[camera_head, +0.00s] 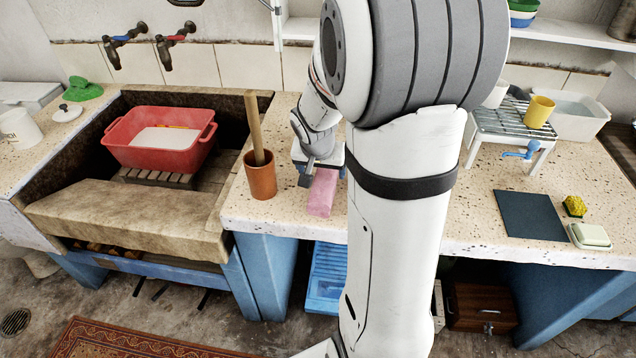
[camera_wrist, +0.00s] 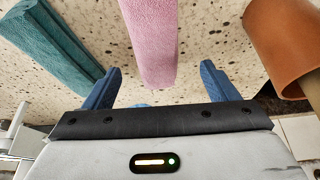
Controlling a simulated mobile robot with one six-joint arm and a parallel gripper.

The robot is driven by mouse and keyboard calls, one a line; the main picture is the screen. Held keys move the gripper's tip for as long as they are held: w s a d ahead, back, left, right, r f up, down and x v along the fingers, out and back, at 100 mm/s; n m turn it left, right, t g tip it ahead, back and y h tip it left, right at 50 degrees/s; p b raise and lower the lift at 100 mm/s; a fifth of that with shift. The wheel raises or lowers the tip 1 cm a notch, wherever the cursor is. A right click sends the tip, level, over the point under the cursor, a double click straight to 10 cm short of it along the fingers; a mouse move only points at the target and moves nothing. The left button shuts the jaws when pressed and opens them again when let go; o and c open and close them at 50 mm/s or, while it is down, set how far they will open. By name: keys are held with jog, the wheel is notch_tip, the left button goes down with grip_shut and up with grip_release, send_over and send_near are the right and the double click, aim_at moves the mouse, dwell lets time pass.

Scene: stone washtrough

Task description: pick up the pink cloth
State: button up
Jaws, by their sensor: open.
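The pink cloth (camera_head: 322,194), a folded long block, lies on the speckled stone counter near its front edge, right of the terracotta pot. In the wrist view the pink cloth (camera_wrist: 150,40) runs down between the two blue fingers, with a gap on each side. My gripper (camera_wrist: 158,82) is open and empty, its fingers apart on either side of the cloth's near end. In the head view my gripper (camera_head: 324,172) is at the cloth's far end, partly hidden by my arm. I cannot tell how high the fingers are above the counter.
A teal folded cloth (camera_wrist: 50,45) lies close to the left finger in the wrist view. The terracotta pot (camera_head: 261,178) holds a wooden stick and stands close beside; it shows at right in the wrist view (camera_wrist: 285,40). The stone trough (camera_head: 120,215) holds a red basin (camera_head: 160,150).

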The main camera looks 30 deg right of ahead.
aim_at(324, 180)
jog(key=x, duration=0.3)
jog(key=s+x, duration=0.1)
jog(key=shift+w+d+f, duration=0.1)
jog(key=shift+w+f, duration=0.1)
jog(key=shift+f, duration=0.3)
jog(key=shift+w+d+f, duration=0.1)
jog(key=shift+w+f, duration=0.1)
jog(key=shift+f, duration=0.15)
jog(key=c, duration=1.2)
